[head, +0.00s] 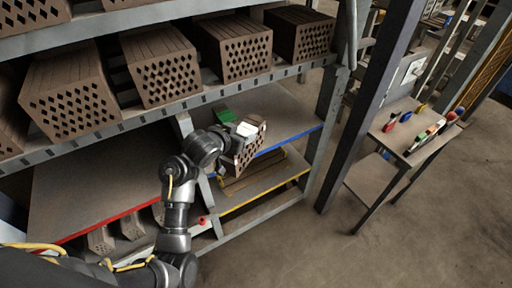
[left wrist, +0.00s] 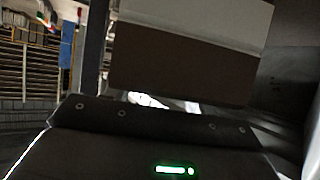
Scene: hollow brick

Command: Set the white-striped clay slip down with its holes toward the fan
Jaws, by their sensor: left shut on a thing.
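My left gripper (head: 236,134) is shut on the white-striped clay slip (head: 245,154), a brown piece with holes in the face that shows in the head view. It is held over the blue-edged shelf at the rack's right end. In the left wrist view the slip (left wrist: 180,65) fills the upper middle as a brown face with a pale band along its top. The gripper hides part of it in the head view. I cannot tell whether it touches the shelf. I cannot make out a fan. My right gripper is not in view.
The blue-edged shelf (head: 290,136) has bare room right of the gripper; a green item (head: 225,115) is behind it. Hollow bricks (head: 165,75) line the shelf above. A red-edged shelf (head: 95,185) is left, a yellow-edged one (head: 262,190) below. A dark post (head: 370,105) stands right.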

